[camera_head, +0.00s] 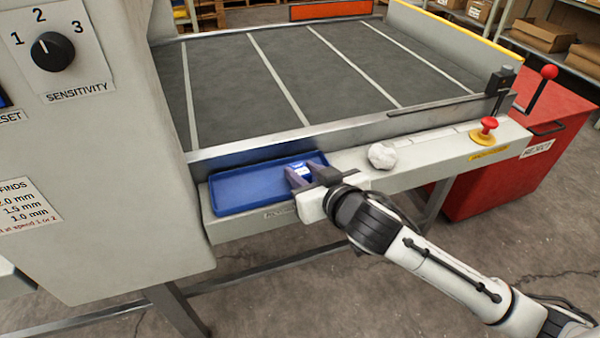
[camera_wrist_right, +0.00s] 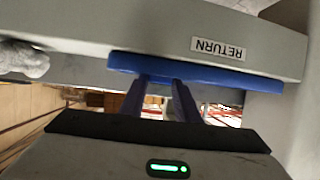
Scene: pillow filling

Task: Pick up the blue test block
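The blue test block (camera_head: 299,167), with a white label on top, is at the right end of the blue tray (camera_head: 235,193) on the machine's front ledge. My right gripper (camera_head: 301,173) reaches over the tray's front right part. Its two dark fingers are apart, with the block between or just beyond their tips; contact cannot be told. In the right wrist view the fingers (camera_wrist_right: 160,88) show a gap and point at the tray's edge (camera_wrist_right: 215,75); the block does not show there. My left gripper is not in view.
A crumpled whitish lump (camera_head: 382,156) lies on the ledge right of the tray. Farther right are a red stop button (camera_head: 488,126) and a red reject bin (camera_head: 545,130). The conveyor belt (camera_head: 300,75) behind is empty. A grey control housing (camera_head: 100,170) stands left.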

